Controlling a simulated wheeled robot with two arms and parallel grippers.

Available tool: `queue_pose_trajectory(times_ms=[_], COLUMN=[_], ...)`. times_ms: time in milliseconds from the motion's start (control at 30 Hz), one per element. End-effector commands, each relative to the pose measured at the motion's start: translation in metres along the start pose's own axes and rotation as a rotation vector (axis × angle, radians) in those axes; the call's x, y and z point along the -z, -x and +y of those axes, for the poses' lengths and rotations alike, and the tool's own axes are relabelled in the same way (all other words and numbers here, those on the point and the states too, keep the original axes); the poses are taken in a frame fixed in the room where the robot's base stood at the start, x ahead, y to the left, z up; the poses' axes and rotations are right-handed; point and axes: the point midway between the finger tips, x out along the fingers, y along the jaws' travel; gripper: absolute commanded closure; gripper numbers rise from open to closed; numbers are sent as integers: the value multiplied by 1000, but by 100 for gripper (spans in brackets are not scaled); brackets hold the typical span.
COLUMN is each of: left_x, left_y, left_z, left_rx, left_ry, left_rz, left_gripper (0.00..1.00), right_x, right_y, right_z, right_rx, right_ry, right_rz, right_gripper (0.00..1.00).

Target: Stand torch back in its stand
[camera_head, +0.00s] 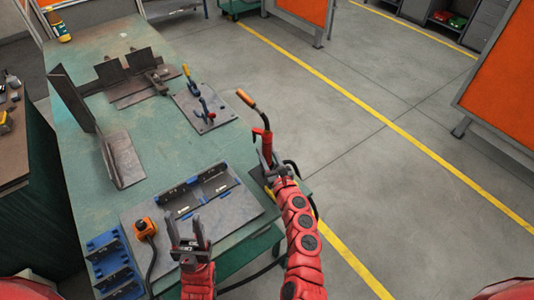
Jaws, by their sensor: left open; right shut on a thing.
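The welding torch (265,122) has a copper-coloured nozzle, a dark bent neck and a red body. My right gripper (267,160) is shut on the torch near the table's right edge, with the nozzle pointing up and to the left. A dark cable loops beside that gripper. My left gripper (188,236) is open and empty, over the front part of the dark fixture plate (236,208). I cannot clearly make out the torch stand; a small yellow part (268,191) shows beside my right wrist, partly hidden by it.
The green table (165,185) carries a plate with upright clamps (205,112), an angled steel piece (122,160) and steel parts at the back (130,82). An orange button box (146,229) and blue blocks (115,262) sit at the front left. Open floor lies to the right.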

Motion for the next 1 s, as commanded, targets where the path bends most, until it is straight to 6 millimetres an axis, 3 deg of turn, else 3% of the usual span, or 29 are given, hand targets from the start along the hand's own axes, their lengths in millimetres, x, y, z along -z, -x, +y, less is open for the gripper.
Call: queue_pose_trajectory(times_ms=[167, 200, 367, 767, 1000], left_x=[0, 0, 0, 0, 1], left_y=[0, 0, 0, -1, -5], left_z=[0, 0, 0, 0, 0], left_rx=[0, 0, 0, 0, 0], left_ry=[0, 0, 0, 0, 0], left_rz=[0, 0, 0, 0, 0], left_gripper=[50, 50, 50, 50, 50], right_x=[-1, -1, -1, -1, 1], right_y=[0, 0, 0, 6, 43], right_z=[0, 0, 0, 0, -1], right_rx=[0, 0, 0, 1, 4], right_ry=[0, 0, 0, 0, -1], right_rz=[-2, -2, -1, -1, 1], right_gripper=[100, 53, 26, 26, 26])
